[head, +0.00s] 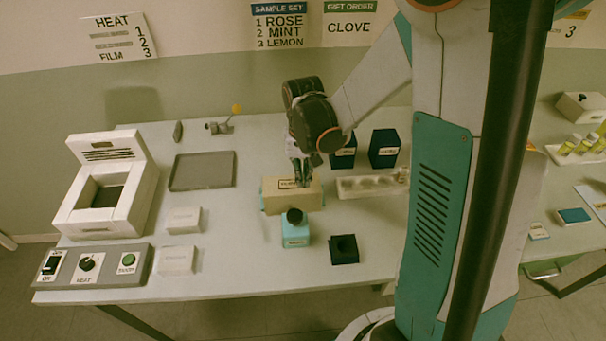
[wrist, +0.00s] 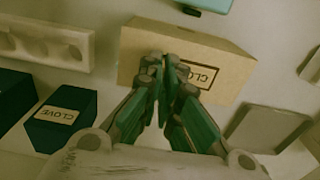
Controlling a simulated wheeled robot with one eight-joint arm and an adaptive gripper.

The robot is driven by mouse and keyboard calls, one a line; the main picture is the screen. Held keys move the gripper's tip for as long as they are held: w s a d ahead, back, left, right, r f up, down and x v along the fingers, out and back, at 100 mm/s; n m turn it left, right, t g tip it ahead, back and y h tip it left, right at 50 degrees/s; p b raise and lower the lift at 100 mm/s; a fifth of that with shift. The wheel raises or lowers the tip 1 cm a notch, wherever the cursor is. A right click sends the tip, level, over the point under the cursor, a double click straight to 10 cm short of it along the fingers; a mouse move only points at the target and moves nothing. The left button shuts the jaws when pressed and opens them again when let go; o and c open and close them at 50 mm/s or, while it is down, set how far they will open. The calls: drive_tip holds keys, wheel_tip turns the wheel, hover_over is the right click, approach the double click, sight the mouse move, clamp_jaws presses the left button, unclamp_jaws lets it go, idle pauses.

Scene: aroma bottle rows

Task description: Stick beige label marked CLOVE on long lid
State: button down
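A long beige box-like lid (head: 277,200) lies in the middle of the table, and it also shows in the wrist view (wrist: 133,57). A beige label with a dark border, marked CLOVE (wrist: 205,77), lies flat on its top and is partly hidden by my fingers. The label is small in the head view (head: 288,184). My gripper (head: 303,184) points down at the lid's top from the far side. In the wrist view its fingertips (wrist: 166,68) look together, next to the label's edge. I see nothing clearly held between them.
A teal bottle (head: 295,236) with a dark cap stands just in front of the lid. A dark holder (head: 344,250) is to its right. Two dark boxes (head: 384,150) and a cream tray (head: 352,187) stand right. A grey tray (head: 203,170) and heater (head: 104,190) are left.

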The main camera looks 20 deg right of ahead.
idle(0.3)
drive_tip(key=c, duration=1.7)
unclamp_jaws()
drive_tip(key=shift+r+p, duration=2.75)
drive_tip(key=shift+r, duration=1.25)
